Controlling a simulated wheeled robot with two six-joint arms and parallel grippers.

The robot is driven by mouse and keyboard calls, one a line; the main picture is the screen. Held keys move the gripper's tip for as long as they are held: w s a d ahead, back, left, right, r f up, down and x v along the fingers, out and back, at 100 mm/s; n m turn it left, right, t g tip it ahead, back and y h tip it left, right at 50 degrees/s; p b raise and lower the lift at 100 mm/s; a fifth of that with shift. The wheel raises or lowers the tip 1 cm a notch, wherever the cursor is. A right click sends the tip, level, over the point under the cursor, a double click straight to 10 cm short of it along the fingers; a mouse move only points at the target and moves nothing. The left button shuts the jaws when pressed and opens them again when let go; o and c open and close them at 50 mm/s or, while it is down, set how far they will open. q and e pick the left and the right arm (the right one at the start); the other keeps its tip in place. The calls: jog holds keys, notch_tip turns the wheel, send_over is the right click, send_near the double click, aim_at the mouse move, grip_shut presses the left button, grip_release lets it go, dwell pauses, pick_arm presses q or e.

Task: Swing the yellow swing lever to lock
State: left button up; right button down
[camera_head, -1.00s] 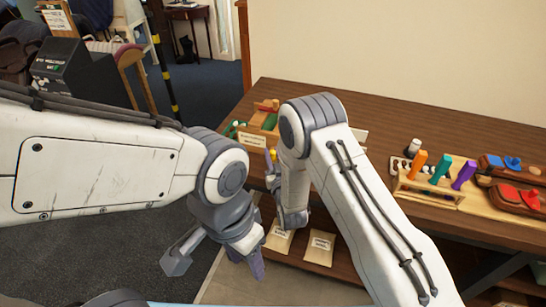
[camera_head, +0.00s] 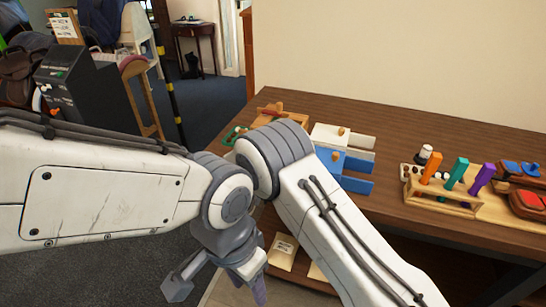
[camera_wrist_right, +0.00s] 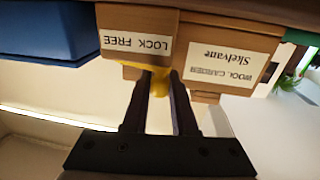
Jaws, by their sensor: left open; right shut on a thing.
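The yellow swing lever (camera_wrist_right: 160,82) shows in the right wrist view, under a wooden block labelled "LOCK FREE" (camera_wrist_right: 137,43). My right gripper (camera_wrist_right: 156,90) is shut on the lever, with one dark finger on each side. Beside it is a wooden part labelled "WOOL CARDER Skelvane" (camera_wrist_right: 226,66). In the head view the wooden carder (camera_head: 283,113) is partly visible at the table's left end. My right arm hides the lever and the right gripper there. My left gripper (camera_head: 218,286) is open and empty, low beside the table.
White (camera_head: 343,138) and blue (camera_head: 345,170) boxes stand right of the carder; a blue box (camera_wrist_right: 45,30) also shows in the right wrist view. A rack with orange, green and purple handles (camera_head: 440,198) stands further right. Paper packets (camera_head: 283,250) lie on the lower shelf.

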jog(key=shift+r, duration=0.1)
dwell(0.4)
jog(key=c, duration=0.7)
grip_release()
